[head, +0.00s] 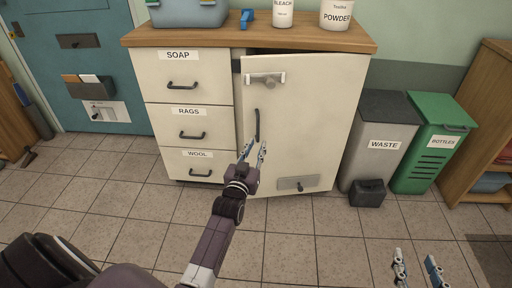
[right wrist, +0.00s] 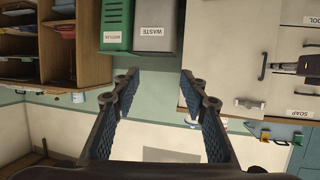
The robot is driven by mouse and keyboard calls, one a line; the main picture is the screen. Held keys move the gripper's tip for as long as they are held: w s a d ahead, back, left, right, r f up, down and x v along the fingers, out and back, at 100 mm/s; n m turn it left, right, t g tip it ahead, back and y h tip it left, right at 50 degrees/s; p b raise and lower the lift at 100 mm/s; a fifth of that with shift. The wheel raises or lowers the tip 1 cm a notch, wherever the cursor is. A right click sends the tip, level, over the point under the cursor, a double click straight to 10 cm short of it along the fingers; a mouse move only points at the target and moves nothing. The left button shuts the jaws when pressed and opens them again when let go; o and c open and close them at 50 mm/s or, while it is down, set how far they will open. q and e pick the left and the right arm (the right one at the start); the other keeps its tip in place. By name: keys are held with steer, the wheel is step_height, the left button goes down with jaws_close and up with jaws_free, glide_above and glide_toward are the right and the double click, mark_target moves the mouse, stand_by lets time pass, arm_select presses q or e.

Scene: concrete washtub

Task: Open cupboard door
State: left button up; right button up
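The cream cupboard door (head: 300,110) is slightly ajar, with a narrow dark gap along its left edge. Its dark vertical handle (head: 257,122) is near that edge, below a metal latch (head: 263,78). My left gripper (head: 254,149) is at the handle's lower end with its fingers apart; I cannot tell whether they touch it. My right gripper (head: 418,266) is open and empty at the lower right, well away from the door. In the right wrist view the scene is upside down, with the right gripper's fingers (right wrist: 157,76) spread and the door handle (right wrist: 264,66) at right.
Drawers labelled soap, rags and wool (head: 188,125) are left of the door. A grey waste bin (head: 377,150) and green bottles bin (head: 430,150) stand to the right, with a wooden shelf (head: 485,110) beyond. Tiled floor (head: 310,240) in front is clear.

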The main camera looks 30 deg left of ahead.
steer(key=shift+s+d+f, duration=0.1)
steer(key=shift+s+f, duration=0.1)
steer(key=shift+f, duration=0.2)
arm_select(q)
steer(key=shift+p, duration=0.3)
arm_select(e)
steer(key=shift+s+d+f+g+h, duration=0.2)
steer(key=shift+s+f+g, duration=0.2)
steer(key=shift+f, duration=0.2)
steer(key=shift+s+d+f+g+h, duration=0.15)
steer(key=shift+s+f+g, duration=0.2)
steer(key=shift+f, duration=0.25)
arm_select(q)
steer(key=shift+c, duration=0.4)
